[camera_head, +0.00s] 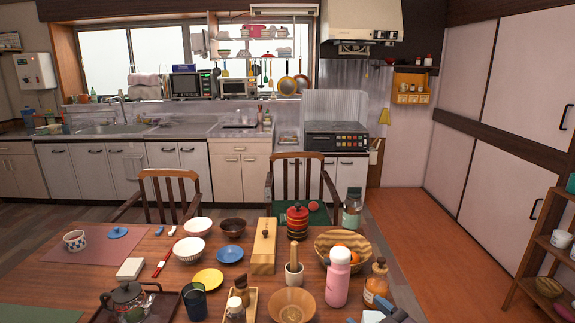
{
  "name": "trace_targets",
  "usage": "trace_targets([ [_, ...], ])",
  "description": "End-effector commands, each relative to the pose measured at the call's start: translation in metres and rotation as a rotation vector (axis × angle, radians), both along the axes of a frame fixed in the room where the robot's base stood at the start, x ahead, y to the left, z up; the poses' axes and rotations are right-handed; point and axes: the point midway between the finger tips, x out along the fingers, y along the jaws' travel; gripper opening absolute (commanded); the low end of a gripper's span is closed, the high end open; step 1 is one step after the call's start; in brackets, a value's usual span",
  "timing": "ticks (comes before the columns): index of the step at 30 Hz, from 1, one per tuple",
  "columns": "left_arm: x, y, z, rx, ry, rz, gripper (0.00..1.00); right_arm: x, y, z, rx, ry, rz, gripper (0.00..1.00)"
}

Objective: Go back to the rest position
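The wooden dining table (135,255) fills the lower part of the view.
Open floor (405,225) lies at right, beside a shelf (540,262).

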Motion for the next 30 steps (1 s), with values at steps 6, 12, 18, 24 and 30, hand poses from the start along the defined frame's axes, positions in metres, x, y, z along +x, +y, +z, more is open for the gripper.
trace_targets([
  [6,0.001,0.001,-0.001,0.003,0.000,-0.003,0.72,-0.051,-0.049,-0.077,0.042,0.153,-0.197,0.63],
  [12,0.001,0.001,-0.002,0.004,0.000,-0.005,0.72,-0.116,-0.088,-0.141,0.080,0.311,-0.363,0.63],
  [18,0.001,0.001,-0.004,0.005,0.000,-0.006,0.72,-0.189,-0.109,-0.192,0.115,0.466,-0.484,0.63],
  [24,0.001,0.001,-0.004,0.005,0.000,-0.006,0.72,-0.231,-0.113,-0.214,0.117,0.547,-0.523,0.63],
  [30,0.002,0.001,-0.004,0.005,0.000,-0.006,0.72,-0.237,-0.114,-0.217,0.113,0.558,-0.526,0.63],
])
